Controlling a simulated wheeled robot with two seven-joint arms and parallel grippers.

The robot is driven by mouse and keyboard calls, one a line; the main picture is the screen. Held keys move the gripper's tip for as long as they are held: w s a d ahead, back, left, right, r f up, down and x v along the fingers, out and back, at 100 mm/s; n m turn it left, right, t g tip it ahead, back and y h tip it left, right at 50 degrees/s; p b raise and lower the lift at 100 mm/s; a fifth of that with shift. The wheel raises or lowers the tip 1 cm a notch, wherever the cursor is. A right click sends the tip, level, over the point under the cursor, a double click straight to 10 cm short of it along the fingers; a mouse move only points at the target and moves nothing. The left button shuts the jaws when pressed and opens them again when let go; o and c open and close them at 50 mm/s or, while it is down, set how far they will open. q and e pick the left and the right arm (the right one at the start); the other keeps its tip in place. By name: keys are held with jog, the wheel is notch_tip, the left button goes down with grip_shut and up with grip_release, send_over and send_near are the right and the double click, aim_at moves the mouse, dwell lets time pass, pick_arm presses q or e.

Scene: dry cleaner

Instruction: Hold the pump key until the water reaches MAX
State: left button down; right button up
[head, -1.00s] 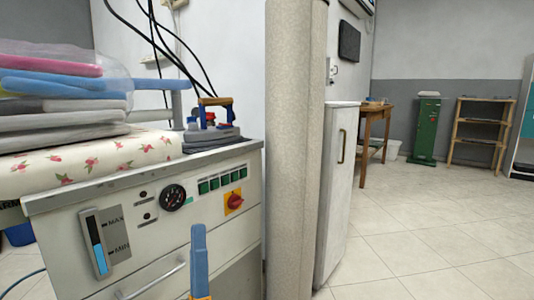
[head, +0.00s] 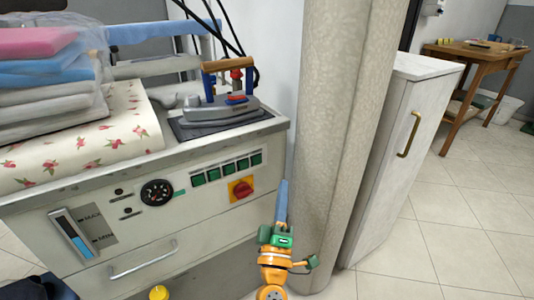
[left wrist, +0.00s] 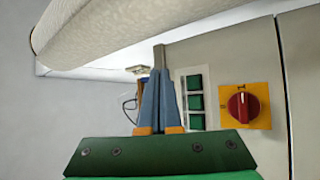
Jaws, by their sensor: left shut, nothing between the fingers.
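The control panel (head: 150,206) is on the front of the white ironing cabinet. It has a row of green keys (head: 228,168); which one is the pump key I cannot tell. The water gauge (head: 72,235) is at the panel's left, with MAX and MIN marks. Its blue column fills the lower part, with its top seemingly between the marks. My left gripper (head: 283,182) is shut and empty, at the right of the panel in the head view. In the left wrist view its fingers (left wrist: 159,75) overlap the panel beside the green keys (left wrist: 195,100). My right gripper is not in view.
A red knob (head: 242,188) on a yellow plate sits below the keys. An iron (head: 222,105) rests on top of the cabinet, beside folded laundry (head: 45,75). A cream column (head: 335,130) stands close to the right of my left gripper.

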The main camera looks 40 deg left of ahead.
pick_arm(q)
jog(key=b, duration=0.2)
send_near(261, 156)
jog(key=w+r, duration=0.2)
jog(key=w, duration=0.2)
jog(key=shift+w+a+r, duration=0.2)
jog(key=shift+a+r, duration=0.05)
jog(key=shift+a, duration=0.35)
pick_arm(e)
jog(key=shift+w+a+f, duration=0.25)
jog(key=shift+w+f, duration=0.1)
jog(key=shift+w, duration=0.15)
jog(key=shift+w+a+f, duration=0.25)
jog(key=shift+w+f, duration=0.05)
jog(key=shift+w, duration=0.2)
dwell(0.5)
pick_arm(q)
jog(key=shift+w+a, duration=0.15)
jog(key=shift+a, duration=0.2)
jog(key=shift+w+a, duration=0.1)
jog(key=shift+a, duration=0.25)
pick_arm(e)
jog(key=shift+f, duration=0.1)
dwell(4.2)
